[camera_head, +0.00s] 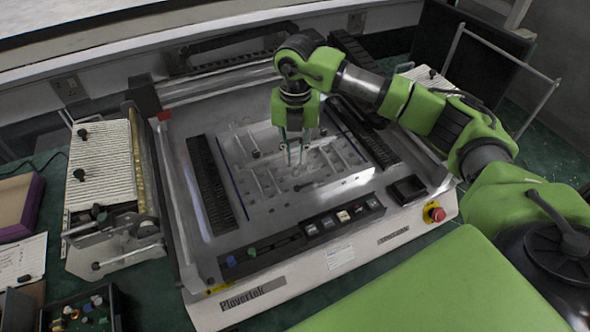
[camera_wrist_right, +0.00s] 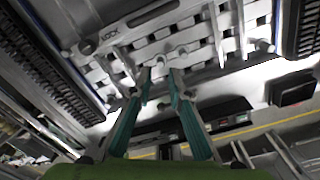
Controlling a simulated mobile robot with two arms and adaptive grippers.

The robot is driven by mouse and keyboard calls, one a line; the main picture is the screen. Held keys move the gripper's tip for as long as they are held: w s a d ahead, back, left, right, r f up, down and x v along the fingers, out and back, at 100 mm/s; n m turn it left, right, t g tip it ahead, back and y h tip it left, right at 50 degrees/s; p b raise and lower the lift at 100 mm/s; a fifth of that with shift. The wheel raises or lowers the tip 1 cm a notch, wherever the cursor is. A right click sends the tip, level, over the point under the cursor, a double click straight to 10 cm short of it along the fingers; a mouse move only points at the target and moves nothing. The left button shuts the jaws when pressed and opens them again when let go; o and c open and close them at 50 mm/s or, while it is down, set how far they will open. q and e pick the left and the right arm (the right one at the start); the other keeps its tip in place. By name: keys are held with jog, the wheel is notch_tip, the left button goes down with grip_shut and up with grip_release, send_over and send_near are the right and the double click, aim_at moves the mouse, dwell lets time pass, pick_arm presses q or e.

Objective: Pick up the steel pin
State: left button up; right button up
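My right gripper (camera_head: 296,157) hangs down over the bright metal plate (camera_head: 325,187) of the bench machine. In the right wrist view its two teal fingers (camera_wrist_right: 161,76) stand apart with a gap between the tips. A small rounded grey metal piece (camera_wrist_right: 160,61) shows just past that gap, apart from or barely touching the tips; I cannot tell which. It may be the steel pin, but it is too small to be sure. Several thin metal bars lie across the plate around the gripper. My left gripper is in neither view.
Dark ribbed strips (camera_head: 210,185) flank the plate. A row of buttons (camera_head: 343,215) and a red emergency knob (camera_head: 435,212) are on the machine's front. A ribbed device (camera_head: 105,165) stands at the left. A dark tray of small coloured parts (camera_head: 85,315) lies front left.

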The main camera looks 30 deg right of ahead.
aim_at(295, 168)
jog(key=shift+f+p, duration=0.3)
notch_tip(295, 168, down, 4)
jog(key=shift+d+r+p, duration=0.1)
jog(key=shift+r+p, duration=0.15)
jog(key=shift+p, duration=0.7)
jog(key=shift+f, duration=0.55)
grip_shut()
jog(key=shift+r, duration=0.1)
